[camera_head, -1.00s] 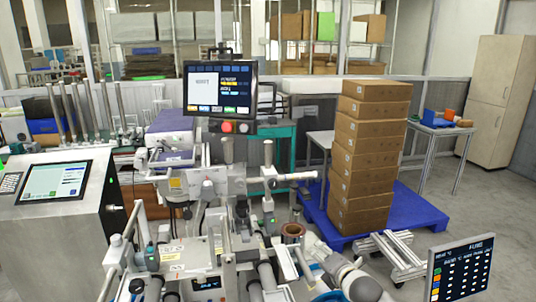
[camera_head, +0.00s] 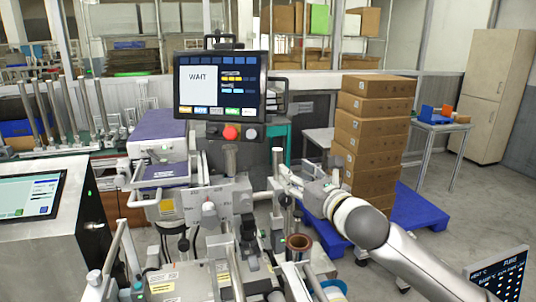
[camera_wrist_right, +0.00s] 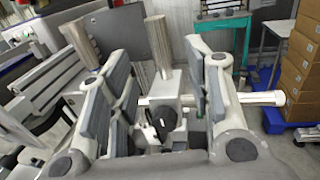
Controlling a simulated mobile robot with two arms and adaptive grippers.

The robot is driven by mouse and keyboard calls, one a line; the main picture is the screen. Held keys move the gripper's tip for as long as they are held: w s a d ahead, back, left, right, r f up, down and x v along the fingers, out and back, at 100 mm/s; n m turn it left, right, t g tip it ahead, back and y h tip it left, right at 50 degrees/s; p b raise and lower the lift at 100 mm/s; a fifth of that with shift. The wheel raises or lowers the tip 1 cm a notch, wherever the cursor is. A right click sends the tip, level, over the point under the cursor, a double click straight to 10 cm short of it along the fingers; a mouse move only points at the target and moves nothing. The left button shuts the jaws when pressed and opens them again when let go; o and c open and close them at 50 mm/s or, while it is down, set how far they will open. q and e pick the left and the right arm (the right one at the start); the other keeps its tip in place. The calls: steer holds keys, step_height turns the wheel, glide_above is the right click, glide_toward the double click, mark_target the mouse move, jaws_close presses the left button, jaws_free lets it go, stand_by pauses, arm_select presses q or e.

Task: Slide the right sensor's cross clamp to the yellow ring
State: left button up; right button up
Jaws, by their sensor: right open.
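My right gripper (camera_head: 282,183) reaches in from the right beside an upright metal post on the machine. In the right wrist view the gripper (camera_wrist_right: 155,78) is open, with its pads on either side of a light grey cross clamp (camera_wrist_right: 166,92) that has a black knob (camera_wrist_right: 160,118). The pads look apart from the clamp. An upright rod (camera_wrist_right: 158,45) stands behind the knob, and a white horizontal bar (camera_wrist_right: 262,98) sticks out right, past the right finger. I cannot make out the yellow ring. My left gripper is not in view.
A monitor (camera_head: 221,92) on the machine reads WAIT. A copper-coloured roll (camera_head: 299,243) sits below my right forearm. Stacked cartons (camera_head: 372,135) stand on a blue pallet (camera_head: 420,208) behind the arm. Other posts and rollers crowd the machine's front.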

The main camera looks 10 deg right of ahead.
mark_target(280, 159)
steer(key=w, duration=0.2)
steer(key=w+a+r+p, duration=0.1)
steer(key=shift+w, duration=0.15)
steer(key=x, duration=0.3)
steer(key=shift+f+p, duration=0.2)
steer(key=shift+p, duration=0.2)
steer(key=shift+p+x, duration=0.3)
steer(key=shift+x, duration=0.9)
steer(key=shift+w, duration=0.45)
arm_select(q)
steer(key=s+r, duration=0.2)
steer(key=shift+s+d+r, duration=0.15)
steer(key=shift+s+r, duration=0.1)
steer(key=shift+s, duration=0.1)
arm_select(e)
jaws_close()
